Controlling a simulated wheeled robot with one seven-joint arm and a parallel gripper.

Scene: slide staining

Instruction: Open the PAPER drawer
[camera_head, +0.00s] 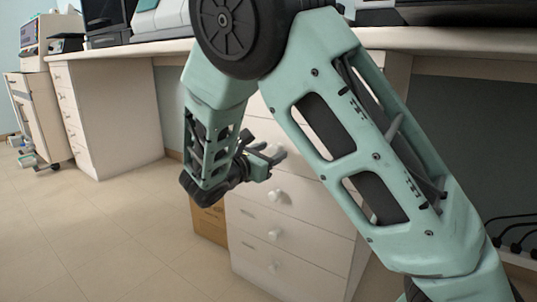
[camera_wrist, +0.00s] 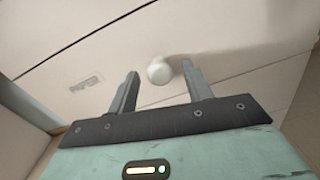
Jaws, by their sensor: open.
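The drawer front (camera_wrist: 215,30) fills much of the wrist view. A small label (camera_wrist: 86,84) on it seems to read PAPER, though it is faint. Its round white knob (camera_wrist: 159,71) shows between the two fingertips of my gripper (camera_wrist: 160,70). The fingers are open, with a gap on each side of the knob. How far they reach around it in depth I cannot tell. In the head view my gripper (camera_head: 277,156) is at an upper drawer of the white cabinet, and that drawer's knob is mostly hidden. The drawer looks shut.
A cardboard box (camera_head: 209,222) stands on the floor left of the cabinet. The countertop (camera_head: 440,40) overhangs above. Open floor (camera_head: 110,235) lies to the left.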

